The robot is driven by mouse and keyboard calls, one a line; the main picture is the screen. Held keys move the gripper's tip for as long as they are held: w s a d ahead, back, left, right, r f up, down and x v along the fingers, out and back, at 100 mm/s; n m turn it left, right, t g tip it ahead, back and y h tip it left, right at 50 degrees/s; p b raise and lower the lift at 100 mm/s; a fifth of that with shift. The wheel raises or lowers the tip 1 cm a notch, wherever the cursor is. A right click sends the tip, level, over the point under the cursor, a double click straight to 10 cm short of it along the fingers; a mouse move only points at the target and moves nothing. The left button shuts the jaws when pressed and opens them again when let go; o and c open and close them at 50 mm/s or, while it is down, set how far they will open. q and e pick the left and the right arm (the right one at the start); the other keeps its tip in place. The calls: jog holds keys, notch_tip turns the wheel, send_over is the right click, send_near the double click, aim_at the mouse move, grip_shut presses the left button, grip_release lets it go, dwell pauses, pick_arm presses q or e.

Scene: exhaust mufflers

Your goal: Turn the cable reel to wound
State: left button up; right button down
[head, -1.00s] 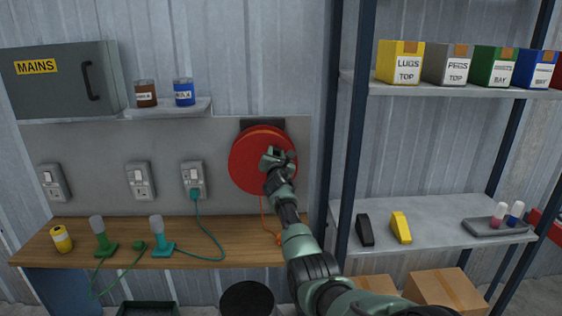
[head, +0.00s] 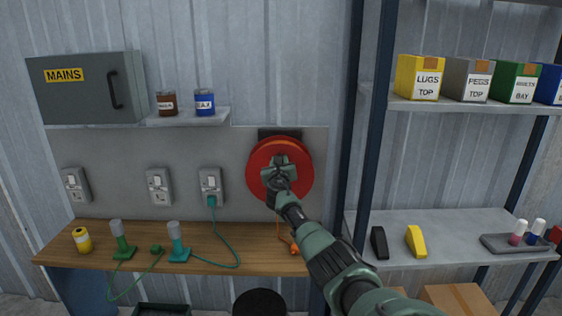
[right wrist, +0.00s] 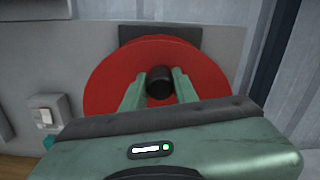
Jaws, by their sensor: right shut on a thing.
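The red cable reel (head: 256,182) is mounted on the wall panel above the right end of the wooden bench. It also fills the middle of the right wrist view (right wrist: 105,88). My right gripper (head: 280,163) is in front of the reel. In the right wrist view its two fingers (right wrist: 159,84) stand on either side of the reel's black knob (right wrist: 159,83) and are shut on it. An orange cable with an orange plug (head: 293,248) hangs below the reel, partly hidden by my arm. My left gripper is not in view.
A wooden bench (head: 140,240) below holds a yellow pot (head: 82,240) and green and teal lamp-like items. Wall sockets (head: 159,187) are left of the reel. A dark shelf post (head: 372,130) stands close on the right, beside shelves with labelled boxes (head: 418,77).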

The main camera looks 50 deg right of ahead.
jog(key=shift+f, duration=0.45)
jog(key=c, duration=1.3)
grip_release()
jog(key=shift+o, duration=1)
jog(key=shift+r, duration=0.15)
jog(key=shift+r, duration=0.1)
jog(key=p+v, duration=0.2)
jog(key=v, duration=0.5)
jog(key=shift+s+a+p, duration=0.25)
jog(key=shift+a+p, duration=0.05)
jog(key=shift+p, duration=0.05)
